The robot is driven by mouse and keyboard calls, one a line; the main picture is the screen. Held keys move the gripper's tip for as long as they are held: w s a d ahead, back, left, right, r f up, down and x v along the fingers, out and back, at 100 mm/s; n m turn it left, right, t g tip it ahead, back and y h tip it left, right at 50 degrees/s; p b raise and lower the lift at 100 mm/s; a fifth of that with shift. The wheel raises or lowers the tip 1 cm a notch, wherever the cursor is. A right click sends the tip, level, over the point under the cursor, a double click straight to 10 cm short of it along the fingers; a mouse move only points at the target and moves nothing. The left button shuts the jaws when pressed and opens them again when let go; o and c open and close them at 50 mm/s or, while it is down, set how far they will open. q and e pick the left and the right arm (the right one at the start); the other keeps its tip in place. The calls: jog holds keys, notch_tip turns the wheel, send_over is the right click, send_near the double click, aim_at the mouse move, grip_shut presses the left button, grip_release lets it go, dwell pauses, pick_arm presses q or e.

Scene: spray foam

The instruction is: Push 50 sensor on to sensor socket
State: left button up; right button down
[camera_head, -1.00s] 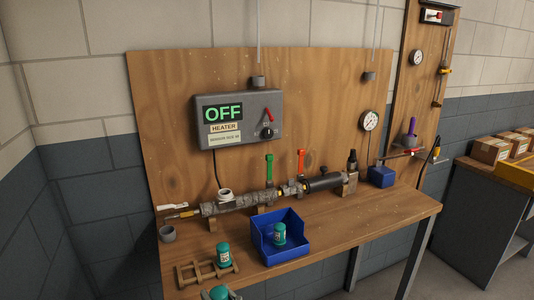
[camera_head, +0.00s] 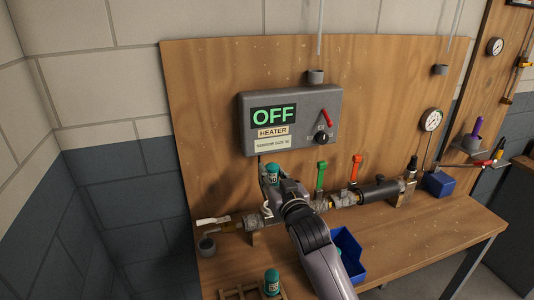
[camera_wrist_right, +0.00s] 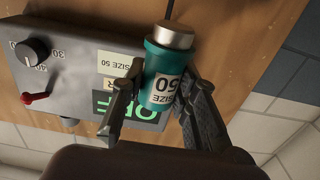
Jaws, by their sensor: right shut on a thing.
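My right gripper (camera_head: 272,184) is shut on a teal sensor (camera_head: 272,172) in front of the board, just below the heater box. A white ring-shaped socket (camera_head: 267,209) on the pipe is mostly hidden behind my gripper. The sensor is above it and looks apart from it. The heater box (camera_head: 290,122) reads OFF and its label gives sensor size 50, legible in the wrist view. My left gripper is out of view.
Another teal sensor (camera_head: 271,282) stands at the wooden rack (camera_head: 238,293). A blue bin (camera_head: 347,243) is partly hidden by my right arm. Green (camera_head: 320,175) and orange (camera_head: 356,167) valve handles rise from the pipe to the right.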

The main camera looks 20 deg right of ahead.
jog(key=shift+w+d+r, duration=0.15)
jog(key=shift+w+r, duration=0.5)
jog(key=shift+w, duration=0.15)
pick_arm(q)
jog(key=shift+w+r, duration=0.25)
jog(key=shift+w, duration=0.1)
pick_arm(e)
jog(key=shift+s+r, duration=0.15)
jog(key=shift+s, duration=0.1)
jog(key=shift+w+r+p, duration=0.1)
jog(key=shift+p, duration=0.4)
notch_tip(320, 180, down, 3)
jog(key=shift+r+b, duration=0.1)
jog(key=shift+b, duration=0.8)
jog(key=shift+f+b, duration=1.05)
jog(key=shift+f, duration=0.95)
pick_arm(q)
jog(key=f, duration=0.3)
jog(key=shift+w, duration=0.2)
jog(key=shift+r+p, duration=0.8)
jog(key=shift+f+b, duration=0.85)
pick_arm(e)
jog(key=shift+f, duration=1.6)
